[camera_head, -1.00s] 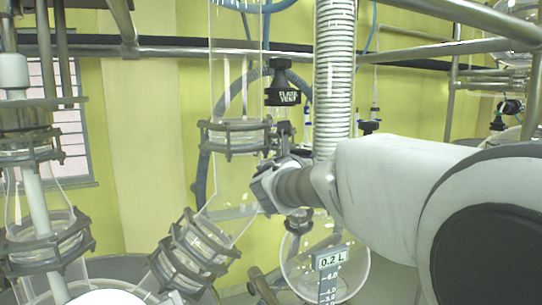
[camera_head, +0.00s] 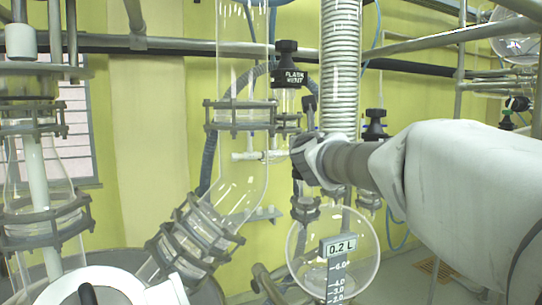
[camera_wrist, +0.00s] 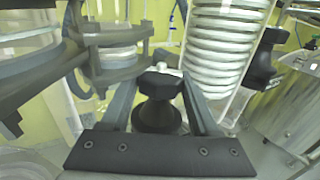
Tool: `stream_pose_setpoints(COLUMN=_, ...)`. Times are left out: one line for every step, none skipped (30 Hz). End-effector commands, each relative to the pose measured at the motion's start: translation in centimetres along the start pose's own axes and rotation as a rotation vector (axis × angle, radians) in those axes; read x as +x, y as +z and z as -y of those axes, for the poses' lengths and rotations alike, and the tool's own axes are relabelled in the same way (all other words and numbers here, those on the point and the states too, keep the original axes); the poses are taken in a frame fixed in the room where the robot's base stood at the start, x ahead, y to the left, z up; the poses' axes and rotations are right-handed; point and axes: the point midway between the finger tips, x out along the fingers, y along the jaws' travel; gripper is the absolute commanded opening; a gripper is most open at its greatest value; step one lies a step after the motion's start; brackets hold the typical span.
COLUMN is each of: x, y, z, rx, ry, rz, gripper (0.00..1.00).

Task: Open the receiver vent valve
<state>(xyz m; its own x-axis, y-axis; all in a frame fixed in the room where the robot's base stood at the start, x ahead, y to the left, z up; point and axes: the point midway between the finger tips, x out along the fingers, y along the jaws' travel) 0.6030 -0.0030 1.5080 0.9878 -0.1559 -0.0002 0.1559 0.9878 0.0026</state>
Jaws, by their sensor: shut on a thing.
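In the wrist view a black valve knob (camera_wrist: 158,112) with a faceted top stands between the two fingers of my gripper (camera_wrist: 160,80), which is shut on it. No label shows on this knob. The knob is largely hidden there by my gripper and wrist. A separate black knob marked FLASK VENT (camera_head: 289,72) stands above my gripper.
The coiled condenser (camera_head: 340,70) rises just behind my wrist; it also shows in the wrist view (camera_wrist: 222,50). Another black knob (camera_head: 375,125) is right of it. Clamped glass joints (camera_head: 195,240) lie to the lower left. Metal rails cross the top.

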Motion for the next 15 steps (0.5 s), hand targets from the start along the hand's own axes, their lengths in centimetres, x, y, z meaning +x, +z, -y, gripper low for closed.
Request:
stream_pose_setpoints(x=0.0, y=-0.53, z=0.14, rx=0.002, ry=0.015, rz=0.004, gripper=0.06)
stream_pose_setpoints(x=0.0, y=-0.52, z=0.13, rx=0.002, ry=0.027, rz=0.004, gripper=0.06)
stream_pose_setpoints(x=-0.01, y=-0.48, z=0.12, rx=0.001, ry=0.041, rz=0.005, gripper=0.06)
stream_pose_setpoints(x=-0.01, y=-0.5, z=0.13, rx=0.001, ry=0.052, rz=0.004, gripper=0.06)
stream_pose_setpoints(x=-0.02, y=-0.5, z=0.14, rx=0.001, ry=0.064, rz=0.004, gripper=0.06)
stream_pose_setpoints(x=-0.01, y=-0.48, z=0.18, rx=0.001, ry=0.078, rz=0.004, gripper=0.06)
stream_pose_setpoints(x=-0.01, y=-0.5, z=0.22, rx=0.001, ry=0.088, rz=0.004, gripper=0.06)
stream_pose_setpoints(x=0.0, y=-0.48, z=0.22, rx=0.001, ry=0.1, rz=0.004, gripper=0.06)
stream_pose_setpoints(x=0.0, y=-0.49, z=0.2, rx=0.001, ry=0.115, rz=0.003, gripper=0.06)
stream_pose_setpoints(x=0.0, y=-0.47, z=0.18, rx=0.001, ry=0.126, rz=0.003, gripper=0.06)
stream_pose_setpoints(x=0.01, y=-0.41, z=0.19, rx=0.001, ry=0.136, rz=0.004, gripper=0.06)
stream_pose_setpoints(x=0.0, y=-0.4, z=0.18, rx=0.0, ry=0.149, rz=0.003, gripper=0.06)
stream_pose_setpoints(x=-0.01, y=-0.34, z=0.18, rx=-0.001, ry=0.157, rz=0.003, gripper=0.06)
stream_pose_setpoints(x=-0.02, y=-0.26, z=0.18, rx=-0.001, ry=0.164, rz=0.003, gripper=0.06)
stream_pose_setpoints(x=-0.03, y=-0.23, z=0.15, rx=-0.002, ry=0.174, rz=0.002, gripper=0.06)
